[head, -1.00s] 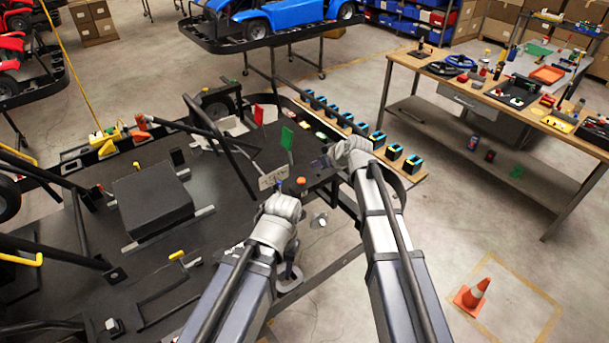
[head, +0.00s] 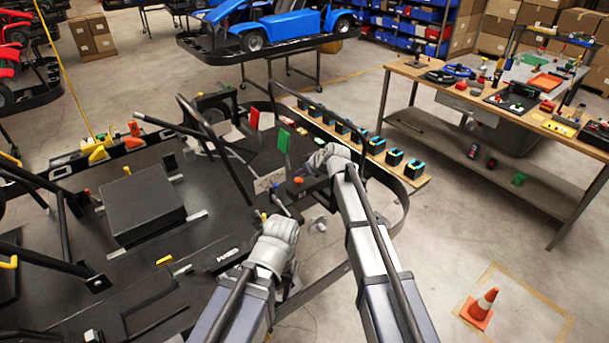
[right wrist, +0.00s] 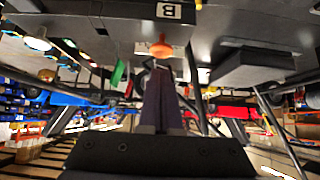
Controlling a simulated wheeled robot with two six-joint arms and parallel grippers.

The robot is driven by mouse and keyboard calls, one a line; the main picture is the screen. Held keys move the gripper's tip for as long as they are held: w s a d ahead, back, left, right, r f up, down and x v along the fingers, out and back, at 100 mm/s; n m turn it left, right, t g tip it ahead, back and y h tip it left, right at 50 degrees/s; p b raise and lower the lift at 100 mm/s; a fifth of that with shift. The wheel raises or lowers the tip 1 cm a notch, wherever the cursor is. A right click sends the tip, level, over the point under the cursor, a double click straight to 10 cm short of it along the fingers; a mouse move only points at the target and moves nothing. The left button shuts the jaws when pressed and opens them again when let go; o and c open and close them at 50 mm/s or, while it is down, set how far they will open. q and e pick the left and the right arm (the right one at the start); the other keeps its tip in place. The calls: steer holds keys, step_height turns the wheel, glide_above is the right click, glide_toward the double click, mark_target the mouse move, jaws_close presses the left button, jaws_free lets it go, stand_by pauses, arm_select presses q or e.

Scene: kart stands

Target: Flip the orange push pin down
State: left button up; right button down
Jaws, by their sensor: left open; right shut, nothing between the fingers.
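The orange push pin (head: 298,180) shows as a small orange knob on the dark kart stand, close to the fingers of my right gripper (head: 309,184). In the right wrist view the orange push pin (right wrist: 161,48) is a rounded orange cap just beyond the shut fingertips of my right gripper (right wrist: 160,68). I cannot tell whether they touch. The fingers hold nothing. My left gripper (head: 277,218) is lower and to the left of the pin, open; its fingers are mostly hidden by its own hand.
A green flag-like plate (head: 284,141) and a red one (head: 254,117) stand behind the pin. A white label plate (head: 268,181) is left of it. A curved black tube (head: 401,200) bounds the stand on the right. An orange cone (head: 481,308) stands on the floor.

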mark_target(301, 181)
arm_select(q)
steer(key=shift+f+b, duration=0.4)
steer(key=shift+f, duration=0.45)
arm_select(e)
steer(key=shift+f, duration=0.85)
step_height(301, 181, down, 2)
steer(key=shift+f+b, duration=0.2)
steer(key=shift+b, duration=1)
steer(key=shift+s, duration=0.35)
arm_select(q)
steer(key=shift+s+d+f, duration=0.1)
steer(key=shift+s+f, duration=0.1)
steer(key=shift+f, duration=0.4)
steer(key=shift+s+f, duration=0.2)
steer(key=shift+f, duration=0.35)
arm_select(e)
steer(key=shift+s+d+r, duration=0.1)
steer(key=shift+s+r, duration=0.05)
